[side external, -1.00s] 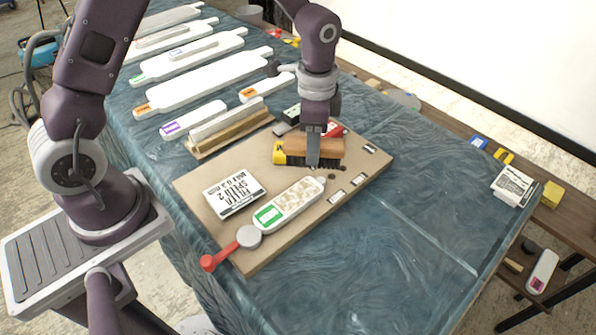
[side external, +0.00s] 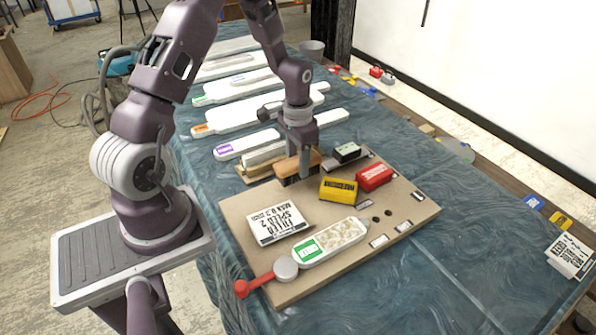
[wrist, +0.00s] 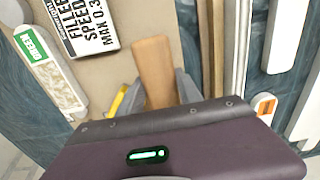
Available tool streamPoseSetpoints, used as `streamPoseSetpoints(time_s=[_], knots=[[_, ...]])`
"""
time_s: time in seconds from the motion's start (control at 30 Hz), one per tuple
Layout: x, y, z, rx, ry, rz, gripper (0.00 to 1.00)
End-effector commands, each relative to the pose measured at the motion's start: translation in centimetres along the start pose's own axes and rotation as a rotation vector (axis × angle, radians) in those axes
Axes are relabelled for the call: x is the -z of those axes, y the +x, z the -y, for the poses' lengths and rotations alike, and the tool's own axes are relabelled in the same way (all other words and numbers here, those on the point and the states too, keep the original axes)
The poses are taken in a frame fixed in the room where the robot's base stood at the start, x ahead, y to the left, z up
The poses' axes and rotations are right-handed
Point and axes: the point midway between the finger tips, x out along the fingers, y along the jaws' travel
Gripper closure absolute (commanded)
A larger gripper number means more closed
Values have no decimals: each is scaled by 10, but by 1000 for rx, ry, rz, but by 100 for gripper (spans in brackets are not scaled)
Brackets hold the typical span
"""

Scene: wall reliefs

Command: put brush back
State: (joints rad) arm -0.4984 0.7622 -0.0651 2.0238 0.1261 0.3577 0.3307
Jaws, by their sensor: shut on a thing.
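The brush (side external: 299,162) has a brown wooden back and dark bristles below. My gripper (side external: 304,170) is shut on its wooden back. The brush is at the far left edge of the tan board (side external: 240,210), beside the pale wooden strips (side external: 262,158). I cannot tell whether its bristles touch anything. In the wrist view, the wooden back of the brush (wrist: 155,70) shows between the fingers of my gripper (wrist: 158,95); its near end is hidden by my gripper body.
A white filler packet (side external: 278,223), a green-labelled relief piece (side external: 330,241) and a red-handled tool (side external: 262,281) lie nearer.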

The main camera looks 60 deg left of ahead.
Motion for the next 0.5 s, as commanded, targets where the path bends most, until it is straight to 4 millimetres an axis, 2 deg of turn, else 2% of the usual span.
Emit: streamPoseSetpoints(time_s=[0.03,0.13,0.5], knots=[[-1,11,-1,-2,1,5,96],[-1,25,-1,-2,2,3,96],[0,30,0,0,3,1,96]])
